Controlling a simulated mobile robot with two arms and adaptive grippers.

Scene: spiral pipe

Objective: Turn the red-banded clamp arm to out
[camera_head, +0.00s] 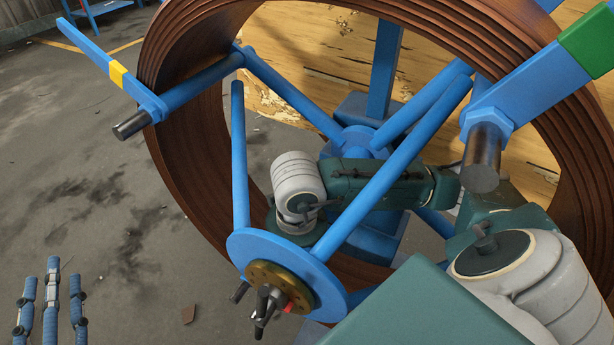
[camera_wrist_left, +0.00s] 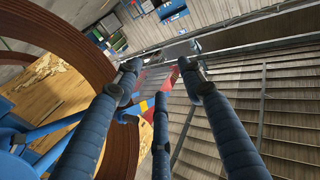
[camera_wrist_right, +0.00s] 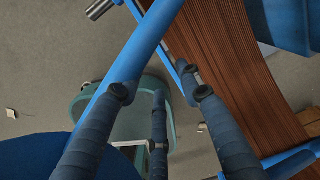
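I cannot make out a clamp arm with a red band in any view. In the head view, one blue clamp arm with a yellow band (camera_head: 118,74) sticks out at the upper left of the coil, and one with a green band (camera_head: 588,40) is at the upper right. The yellow band also shows between the fingers in the left wrist view (camera_wrist_left: 144,106). My left gripper (camera_head: 52,270) is open and empty at the lower left, apart from the coil. My right gripper (camera_wrist_right: 160,93) is open, with a blue rod (camera_wrist_right: 140,50) by its left finger; it is hidden in the head view.
The brown spiral coil (camera_head: 190,120) surrounds a blue spoked frame with a round hub disc (camera_head: 250,250). A small red part (camera_head: 289,308) shows on the brass hub plate. My right arm reaches among the spokes.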

